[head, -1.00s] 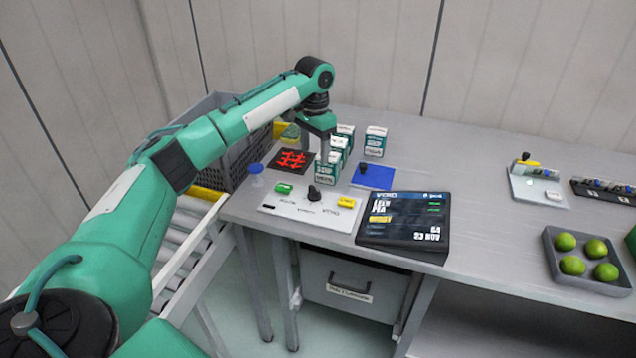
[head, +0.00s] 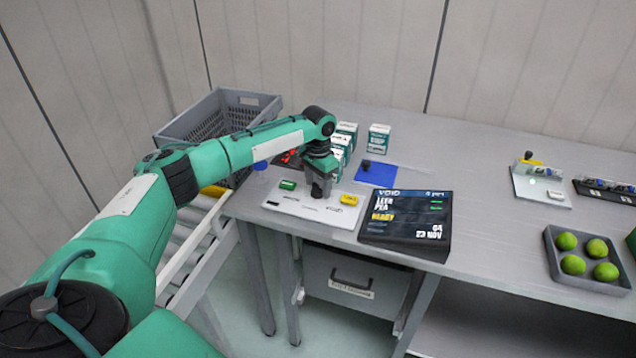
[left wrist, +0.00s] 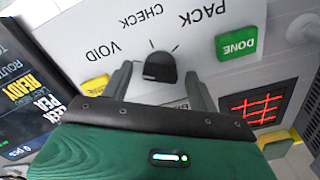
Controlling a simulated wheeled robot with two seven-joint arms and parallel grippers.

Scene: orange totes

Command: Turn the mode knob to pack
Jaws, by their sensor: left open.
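The mode knob (left wrist: 160,66) is black and stands on the white panel (left wrist: 100,30), with VOID, CHECK and PACK lettered around it. PACK is at the upper right in the left wrist view; I cannot tell for sure where the knob points. My left gripper (left wrist: 160,72) is open, with one finger on each side of the knob. Whether the fingers touch it is unclear. In the head view the left gripper (head: 318,190) is over the panel (head: 290,203) and largely hides the knob. My right gripper is not in view.
A green DONE button (left wrist: 237,45) and a yellow button (left wrist: 97,82) flank the knob. A black display (head: 405,225), headed VOID, lies right of the panel. White-and-green cartons (head: 378,138) and a blue mat (head: 376,174) are behind. A grey crate (head: 185,130) stands at the left.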

